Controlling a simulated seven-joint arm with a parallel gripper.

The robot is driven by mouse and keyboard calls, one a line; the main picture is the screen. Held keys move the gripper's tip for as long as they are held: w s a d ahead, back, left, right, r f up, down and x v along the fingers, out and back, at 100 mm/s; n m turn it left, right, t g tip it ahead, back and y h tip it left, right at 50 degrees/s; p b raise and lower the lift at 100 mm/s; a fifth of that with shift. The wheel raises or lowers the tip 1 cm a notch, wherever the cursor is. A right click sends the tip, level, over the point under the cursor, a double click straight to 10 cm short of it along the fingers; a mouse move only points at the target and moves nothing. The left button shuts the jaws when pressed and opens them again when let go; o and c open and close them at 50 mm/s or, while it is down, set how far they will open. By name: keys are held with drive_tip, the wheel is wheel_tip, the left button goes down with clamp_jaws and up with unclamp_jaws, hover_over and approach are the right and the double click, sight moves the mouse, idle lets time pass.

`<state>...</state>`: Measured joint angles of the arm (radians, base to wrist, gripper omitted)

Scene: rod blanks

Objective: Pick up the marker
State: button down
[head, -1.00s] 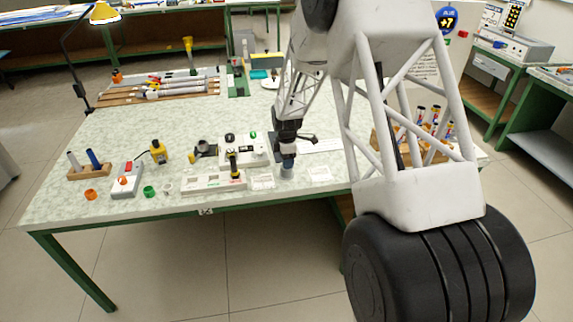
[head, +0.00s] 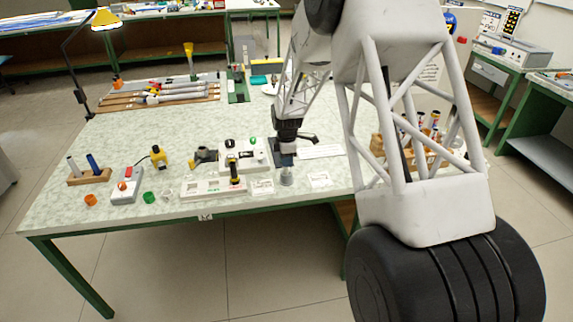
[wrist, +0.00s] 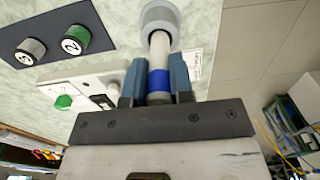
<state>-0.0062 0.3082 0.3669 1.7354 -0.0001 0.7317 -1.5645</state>
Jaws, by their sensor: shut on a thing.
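My gripper (wrist: 158,84) is shut on a white rod-shaped marker (wrist: 160,50) with a blue band (wrist: 159,80), seen in the wrist view. The fingers close on it from both sides at the band. Its far end overlaps the opening of a round grey cup (wrist: 147,16); I cannot tell whether the tip is still inside. In the head view my gripper (head: 286,159) is just above the small grey cup (head: 287,179) near the table's front edge. The marker itself is mostly hidden there.
Left of the cup are a white tray (head: 205,190) and a white panel with knobs (head: 230,154). A wooden block (head: 80,180) with a white and a blue rod stands at far left. A wooden rack (head: 378,144) is at right, partly behind my arm. The table's rear middle is clear.

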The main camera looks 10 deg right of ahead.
wheel_tip(320, 180, up, 7)
drive_tip(key=shift+r, duration=0.2)
idle(0.7)
drive_tip(key=s+a+f, duration=0.2)
drive_tip(key=s+a, duration=0.1)
drive_tip(key=a, duration=0.4)
drive_tip(key=shift+s+a, duration=0.2)
drive_tip(key=shift+s, duration=0.1)
drive_tip(key=shift+f, duration=0.2)
drive_tip(key=shift+f, duration=3.25)
drive_tip(key=shift+f, duration=0.65)
idle(0.4)
drive_tip(key=shift+r, duration=0.1)
wheel_tip(320, 180, up, 8)
idle(1.7)
